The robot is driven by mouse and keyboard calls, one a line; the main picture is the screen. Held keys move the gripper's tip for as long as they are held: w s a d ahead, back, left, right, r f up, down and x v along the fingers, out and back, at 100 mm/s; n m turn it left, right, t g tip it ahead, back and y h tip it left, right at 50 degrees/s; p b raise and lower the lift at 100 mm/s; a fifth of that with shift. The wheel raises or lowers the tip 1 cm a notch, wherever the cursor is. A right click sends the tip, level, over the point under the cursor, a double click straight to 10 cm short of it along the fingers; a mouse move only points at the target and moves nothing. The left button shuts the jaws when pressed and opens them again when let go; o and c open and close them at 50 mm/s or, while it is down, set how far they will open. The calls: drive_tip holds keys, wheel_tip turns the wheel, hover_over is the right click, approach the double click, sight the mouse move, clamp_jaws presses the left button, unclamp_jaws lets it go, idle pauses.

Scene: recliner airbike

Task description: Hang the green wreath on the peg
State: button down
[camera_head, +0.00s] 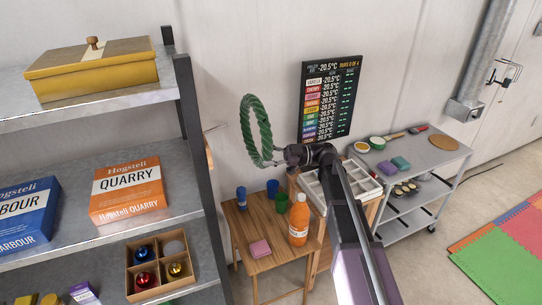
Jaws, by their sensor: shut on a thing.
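The green wreath (247,128) is a twisted ring held up in the air in front of the pale wall, left of the dark board. My gripper (283,156) is at the ring's lower right edge and is shut on it. The wreath hangs roughly upright, seen at an angle.
A grey shelf (190,215) with boxes stands at left. A dark board (329,97) is on the wall. A metal cart (455,157) stands at right.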

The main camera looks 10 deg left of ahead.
drive_tip(key=s+a+f+b, duration=0.3)
drive_tip(key=s+a, duration=0.3)
drive_tip(key=a, duration=0.4)
drive_tip(key=shift+s+a, duration=0.2)
idle(1.9)
drive_tip(key=shift+f, duration=0.15)
idle(0.5)
drive_tip(key=shift+c, duration=0.5)
unclamp_jaws()
drive_tip(key=shift+d, duration=0.1)
